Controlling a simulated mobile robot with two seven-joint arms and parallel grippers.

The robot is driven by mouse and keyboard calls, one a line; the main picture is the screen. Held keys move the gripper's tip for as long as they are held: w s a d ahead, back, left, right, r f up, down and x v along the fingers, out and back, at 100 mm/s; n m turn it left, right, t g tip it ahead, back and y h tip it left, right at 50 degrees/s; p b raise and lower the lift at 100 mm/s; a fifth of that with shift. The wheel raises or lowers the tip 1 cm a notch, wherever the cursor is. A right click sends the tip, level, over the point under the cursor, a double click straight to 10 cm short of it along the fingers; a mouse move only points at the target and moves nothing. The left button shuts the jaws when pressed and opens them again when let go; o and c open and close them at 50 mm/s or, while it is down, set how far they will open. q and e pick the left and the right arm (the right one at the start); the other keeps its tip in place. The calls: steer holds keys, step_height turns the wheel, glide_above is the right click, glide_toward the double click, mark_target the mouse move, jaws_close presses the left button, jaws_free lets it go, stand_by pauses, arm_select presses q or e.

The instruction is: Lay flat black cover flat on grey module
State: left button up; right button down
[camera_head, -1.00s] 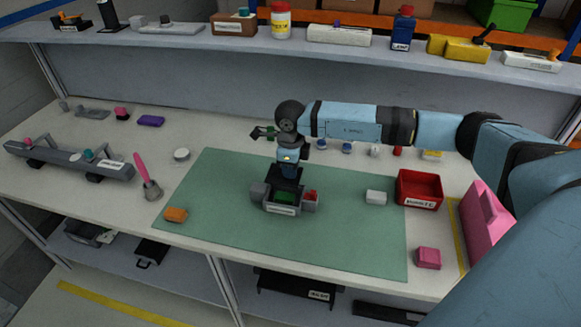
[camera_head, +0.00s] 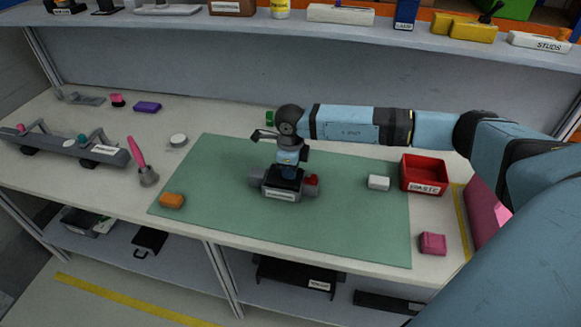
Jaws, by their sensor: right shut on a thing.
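The grey module (camera_head: 281,194), with a white label on its front, sits near the middle of the green mat (camera_head: 350,225). My right gripper (camera_head: 288,171) points down over the module and is shut on the flat black cover (camera_head: 281,182). The cover is at the module's top opening and hides its inside. I cannot tell whether it lies fully seated or still hangs slightly above. A small red part (camera_head: 312,180) shows at the module's right end. My left gripper is not in view.
A white block (camera_head: 378,182) and a red bin (camera_head: 424,174) are to the right. A pink block (camera_head: 432,243) lies front right, an orange block (camera_head: 172,200) front left. A pink-handled brush (camera_head: 141,163) stands left.

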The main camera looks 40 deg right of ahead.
steer(key=shift+f, duration=0.1)
stand_by(0.6)
steer(key=shift+f+b, duration=0.45)
steer(key=shift+f, duration=0.05)
steer(key=c, duration=0.9)
jaws_free()
steer(key=shift+c, duration=0.2)
step_height(320, 180, up, 14)
steer(key=shift+b, duration=0.4)
